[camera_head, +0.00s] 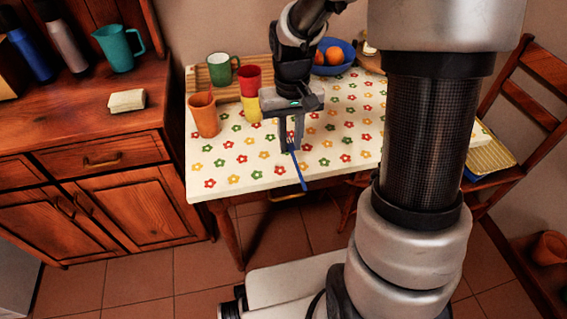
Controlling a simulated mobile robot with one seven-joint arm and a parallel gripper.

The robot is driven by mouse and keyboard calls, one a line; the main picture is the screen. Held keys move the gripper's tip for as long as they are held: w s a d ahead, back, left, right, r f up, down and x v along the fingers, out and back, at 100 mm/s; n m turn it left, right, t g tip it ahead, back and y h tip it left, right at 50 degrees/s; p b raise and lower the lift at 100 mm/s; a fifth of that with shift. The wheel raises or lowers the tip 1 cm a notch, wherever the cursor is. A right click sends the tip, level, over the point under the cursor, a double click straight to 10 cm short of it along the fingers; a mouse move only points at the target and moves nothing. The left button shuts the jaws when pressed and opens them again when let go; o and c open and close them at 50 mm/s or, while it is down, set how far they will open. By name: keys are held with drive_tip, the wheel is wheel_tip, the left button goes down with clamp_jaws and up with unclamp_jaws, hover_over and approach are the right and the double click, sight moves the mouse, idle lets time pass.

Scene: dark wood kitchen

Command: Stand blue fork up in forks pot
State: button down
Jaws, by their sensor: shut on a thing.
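A thin blue fork (298,170) is held in my gripper (291,145), which is shut on it. It slants down and right from the fingertips near the table's front edge. Its upper end is hidden by the fingers. An orange pot (205,120) stands upright on the flowered tablecloth, left of my gripper. An orange utensil (210,95) sticks up from it; this looks like the forks pot, but I cannot tell for sure. The fork is clear of this pot.
Red (248,80) and yellow (251,108) cups stand between the pot and my arm. A green mug (221,69) is behind, by a wooden tray (202,78). A blue bowl (347,56) holds oranges. The tablecloth's front (235,165) is clear.

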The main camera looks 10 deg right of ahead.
sight(290, 167)
drive_tip(key=shift+f+b, duration=0.8)
drive_tip(key=shift+f, duration=2.4)
drive_tip(key=shift+f, duration=0.15)
drive_tip(key=shift+f, duration=0.1)
drive_tip(key=c, duration=1.6)
unclamp_jaws()
